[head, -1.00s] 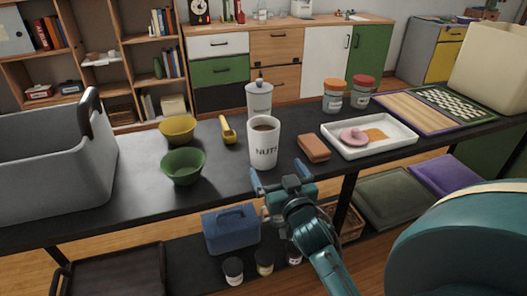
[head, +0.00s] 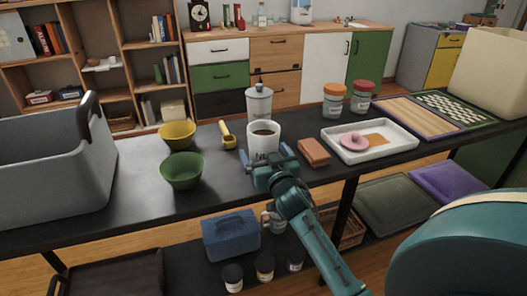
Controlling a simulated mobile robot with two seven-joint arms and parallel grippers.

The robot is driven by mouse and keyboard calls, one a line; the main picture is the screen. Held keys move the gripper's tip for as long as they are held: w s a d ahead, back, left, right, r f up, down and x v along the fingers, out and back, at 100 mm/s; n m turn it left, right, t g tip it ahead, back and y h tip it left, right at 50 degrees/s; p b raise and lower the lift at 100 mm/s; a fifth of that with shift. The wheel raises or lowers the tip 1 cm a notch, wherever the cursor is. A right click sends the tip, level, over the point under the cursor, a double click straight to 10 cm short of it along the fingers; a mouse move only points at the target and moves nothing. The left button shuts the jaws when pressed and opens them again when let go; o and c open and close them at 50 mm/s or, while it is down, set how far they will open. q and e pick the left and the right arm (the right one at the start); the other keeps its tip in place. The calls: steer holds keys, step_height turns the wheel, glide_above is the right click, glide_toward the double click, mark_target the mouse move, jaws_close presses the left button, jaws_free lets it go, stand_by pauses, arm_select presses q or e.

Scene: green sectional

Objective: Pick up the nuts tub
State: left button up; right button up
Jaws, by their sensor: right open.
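The nuts tub (head: 263,133) is a white open-topped container with brown contents. It stands upright on the black table in the head view. My right gripper (head: 267,157) is open in front of the tub, with its fingers towards the tub's lower sides. The gripper hides the tub's lower part and its lettering. I cannot tell whether the fingers touch it. My left gripper is not in view.
A lidded canister (head: 258,103) stands just behind the tub. A brown block (head: 314,152) lies to the right, near a white tray (head: 345,153). A yellow-handled item (head: 227,135), a green bowl (head: 181,171) and a yellow bowl (head: 178,134) are to the left.

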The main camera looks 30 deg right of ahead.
steer(key=shift+r, duration=0.1)
steer(key=c, duration=1.3)
